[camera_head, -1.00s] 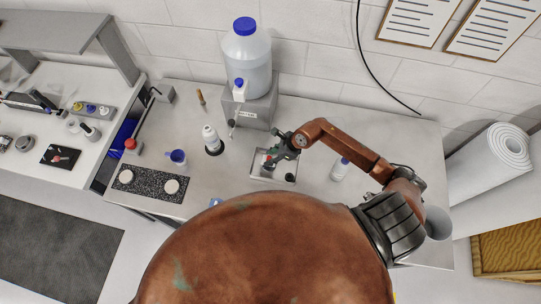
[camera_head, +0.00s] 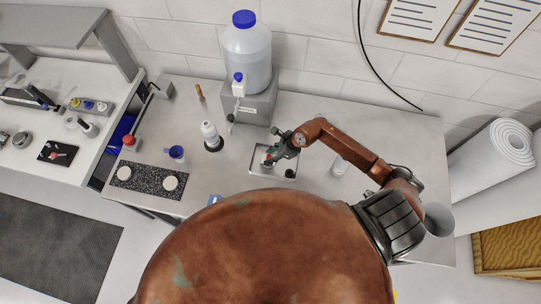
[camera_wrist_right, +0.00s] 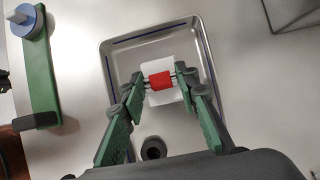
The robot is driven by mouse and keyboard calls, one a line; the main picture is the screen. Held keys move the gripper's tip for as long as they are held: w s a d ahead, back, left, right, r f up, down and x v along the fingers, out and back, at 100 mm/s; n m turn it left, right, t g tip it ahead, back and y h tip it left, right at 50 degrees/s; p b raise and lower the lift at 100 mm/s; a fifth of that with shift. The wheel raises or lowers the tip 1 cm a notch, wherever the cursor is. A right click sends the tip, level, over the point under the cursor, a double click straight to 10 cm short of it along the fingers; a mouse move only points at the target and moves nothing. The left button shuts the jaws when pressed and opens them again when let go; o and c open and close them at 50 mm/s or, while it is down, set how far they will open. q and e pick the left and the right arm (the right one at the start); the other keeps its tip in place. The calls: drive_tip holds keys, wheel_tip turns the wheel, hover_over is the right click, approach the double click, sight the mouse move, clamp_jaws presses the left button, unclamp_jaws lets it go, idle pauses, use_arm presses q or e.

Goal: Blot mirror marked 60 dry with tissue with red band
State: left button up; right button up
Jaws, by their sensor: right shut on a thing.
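My right gripper (camera_wrist_right: 160,82) is shut on the tissue with the red band (camera_wrist_right: 161,80), a white piece with a red wrap around its middle. It is over the shallow metal tray (camera_wrist_right: 108,70), with a finger on each side of the band. In the head view my right gripper (camera_head: 270,158) is over the same tray (camera_head: 290,153). Two pale round discs (camera_head: 124,173) (camera_head: 170,183) lie on a dark speckled mat (camera_head: 147,181) at the left of the table. No mark 60 is readable on them, so I cannot tell which is which. My left gripper is not in view.
A large water jug (camera_head: 248,55) on a grey stand (camera_head: 252,102) is at the back. A white bottle (camera_head: 210,136) and a blue cup (camera_head: 176,153) stand between tray and mat. A small dark round thing (camera_wrist_right: 153,148) sits at the tray's near side.

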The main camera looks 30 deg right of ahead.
drive_tip(key=shift+s+f+b, duration=0.1)
drive_tip(key=shift+f+b, duration=0.45)
idle(1.4)
drive_tip(key=shift+r, duration=0.1)
drive_tip(key=shift+r+p, duration=2.25)
drive_tip(key=shift+r, duration=1.25)
